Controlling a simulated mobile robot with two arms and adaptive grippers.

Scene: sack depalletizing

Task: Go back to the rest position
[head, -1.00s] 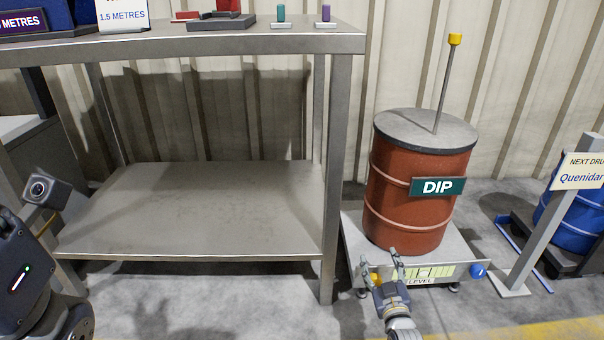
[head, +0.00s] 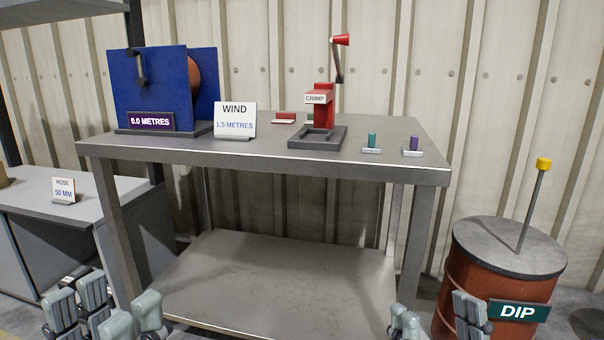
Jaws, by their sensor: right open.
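My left gripper (head: 116,318) is at the bottom left of the head view, fingers pointing up. A gap shows between its fingers and nothing is in it, so it looks open. My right gripper (head: 437,318) is at the bottom right, in front of the table's right side and the red drum. Its fingers are spread wide and empty. Both grippers are cut off by the bottom edge, so the palms and arms are hidden.
A grey metal table (head: 270,152) with a bare lower shelf (head: 280,270) stands ahead. It bears a blue reel stand (head: 150,85), a WIND sign (head: 235,120) and a red crimp press (head: 322,110). A red DIP drum (head: 490,290) is at right, a side bench (head: 90,205) at left.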

